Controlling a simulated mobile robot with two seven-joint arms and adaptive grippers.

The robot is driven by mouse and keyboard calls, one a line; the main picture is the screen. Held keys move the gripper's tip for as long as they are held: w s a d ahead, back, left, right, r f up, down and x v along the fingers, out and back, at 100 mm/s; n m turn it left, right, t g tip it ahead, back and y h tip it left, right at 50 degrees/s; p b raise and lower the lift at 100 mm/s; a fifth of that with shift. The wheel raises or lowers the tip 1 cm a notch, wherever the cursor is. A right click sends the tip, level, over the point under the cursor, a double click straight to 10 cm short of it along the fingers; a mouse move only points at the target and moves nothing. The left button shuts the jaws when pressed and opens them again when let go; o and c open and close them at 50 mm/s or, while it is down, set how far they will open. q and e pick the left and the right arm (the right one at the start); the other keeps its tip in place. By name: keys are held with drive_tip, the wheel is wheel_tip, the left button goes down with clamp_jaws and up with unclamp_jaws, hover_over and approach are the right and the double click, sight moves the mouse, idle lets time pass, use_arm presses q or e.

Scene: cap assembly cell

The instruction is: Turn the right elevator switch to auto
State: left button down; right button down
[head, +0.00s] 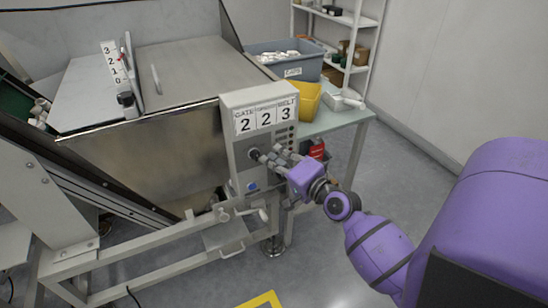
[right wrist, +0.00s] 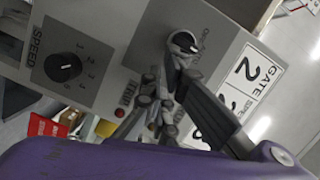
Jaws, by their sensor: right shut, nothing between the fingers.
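A grey control box (head: 240,160) stands at the end of the metal hopper, with several controls on its front. In the head view a dark knob (head: 254,153) sits on the box's upper front. My right gripper (head: 263,157) is shut and empty, its fingertips close to that front. In the right wrist view the fingers (right wrist: 163,76) lie just below the switch; contact is unclear. My left gripper is out of view.
A black SPEED dial (right wrist: 63,67) and a red button (right wrist: 119,113) are on the same panel.

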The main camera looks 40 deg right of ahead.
drive_tip(key=m+b, duration=0.1)
drive_tip(key=f+m+b, duration=0.1)
drive_tip(key=shift+a+f+m+t, duration=0.2)
drive_tip(key=shift+m+t, duration=0.1)
drive_tip(key=shift+t, duration=0.1)
drive_tip(key=shift+r, duration=0.1)
idle(0.5)
drive_tip(key=shift+w, duration=0.1)
